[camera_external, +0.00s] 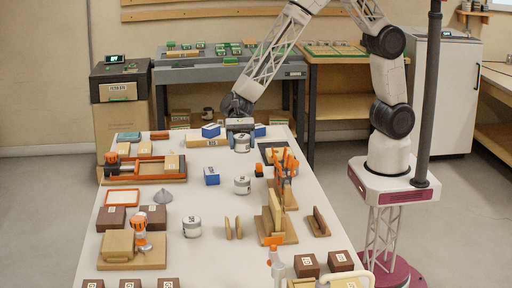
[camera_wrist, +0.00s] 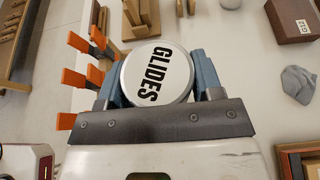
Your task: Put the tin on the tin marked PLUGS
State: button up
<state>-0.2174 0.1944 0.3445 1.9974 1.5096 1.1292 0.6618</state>
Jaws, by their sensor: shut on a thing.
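My gripper (camera_external: 241,132) is at the far end of the white table, pointing down. It is shut on a white round tin (camera_external: 242,145). In the wrist view the tin's lid reads GLIDES (camera_wrist: 157,76), between the two blue-grey fingers of my gripper (camera_wrist: 158,68). Two similar white tins stand on the table: one near the middle (camera_external: 242,185) and one closer to the front (camera_external: 192,227). Their lettering is too small to read, so I cannot tell which is marked PLUGS. Part of a white tin (camera_wrist: 231,3) shows at the wrist view's top edge.
Orange clamps on a wooden stand (camera_external: 280,205) are at the right.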

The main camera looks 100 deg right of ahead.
send_over(242, 179)
jog(key=shift+d+f, duration=0.1)
jog(key=shift+f, duration=3)
jog(key=shift+f, duration=1.9)
jog(key=shift+f, duration=0.1)
jog(key=o, duration=1)
jog(key=shift+v, duration=6.05)
